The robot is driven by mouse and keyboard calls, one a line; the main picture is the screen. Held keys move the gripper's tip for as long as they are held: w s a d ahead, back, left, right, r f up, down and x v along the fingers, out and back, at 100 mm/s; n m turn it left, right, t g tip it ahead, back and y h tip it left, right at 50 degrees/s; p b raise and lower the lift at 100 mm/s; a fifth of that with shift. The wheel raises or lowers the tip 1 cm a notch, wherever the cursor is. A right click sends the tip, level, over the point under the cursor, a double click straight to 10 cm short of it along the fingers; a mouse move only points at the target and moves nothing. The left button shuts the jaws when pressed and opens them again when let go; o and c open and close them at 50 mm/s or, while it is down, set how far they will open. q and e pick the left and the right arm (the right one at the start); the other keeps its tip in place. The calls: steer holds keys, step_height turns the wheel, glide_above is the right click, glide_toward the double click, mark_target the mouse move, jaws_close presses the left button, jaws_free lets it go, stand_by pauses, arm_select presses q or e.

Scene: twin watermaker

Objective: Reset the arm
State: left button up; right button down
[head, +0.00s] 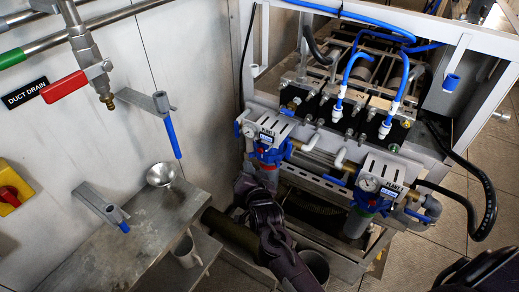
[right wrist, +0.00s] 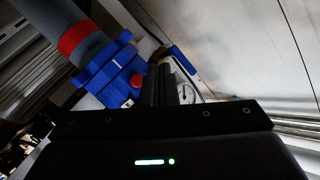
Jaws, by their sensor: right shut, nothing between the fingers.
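My right arm comes up from the bottom middle of the head view, and its dark gripper (head: 250,184) is at the left filter unit (head: 270,153), just below its blue body. In the right wrist view the two dark fingers (right wrist: 166,84) are together with nothing between them. They point toward the blue filter head (right wrist: 112,78), which has a red button and a grey housing with a red band. A round gauge (right wrist: 187,93) shows beside the fingers. I cannot tell whether the fingers touch the unit. My left gripper is not in view.
A second filter unit (head: 370,190) hangs at the right of the metal frame. Tiled floor (head: 460,215) is at right.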

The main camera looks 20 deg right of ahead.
steer(key=shift+s+a, duration=0.35)
steer(key=shift+a, duration=0.1)
steer(key=s+f+n+g+y+b, duration=0.1)
steer(key=s+f+n+g, duration=0.15)
steer(key=s+f, duration=0.65)
steer(key=s+f+n+g+b, duration=0.1)
steer(key=s+f+n+g, duration=0.15)
steer(key=f, duration=1.25)
steer(key=s+f+n+g+y+b, duration=0.1)
steer(key=s+f+n+g+b, duration=0.15)
steer(key=s+f, duration=0.6)
steer(key=s+d+f+n+g, duration=0.2)
steer(key=s+d+f+g, duration=0.1)
steer(key=s+f, duration=0.7)
steer(key=s+d+f+n+g+b, duration=0.1)
steer(key=s+d+f+g, duration=0.2)
steer(key=s+f, duration=0.7)
steer(key=s+g, duration=0.1)
steer(key=s, duration=0.6)
steer(key=shift+s+d+f+n+g+b, duration=0.15)
steer(key=shift+s+d+n+g+b, duration=0.15)
steer(key=shift+s+n+g, duration=0.1)
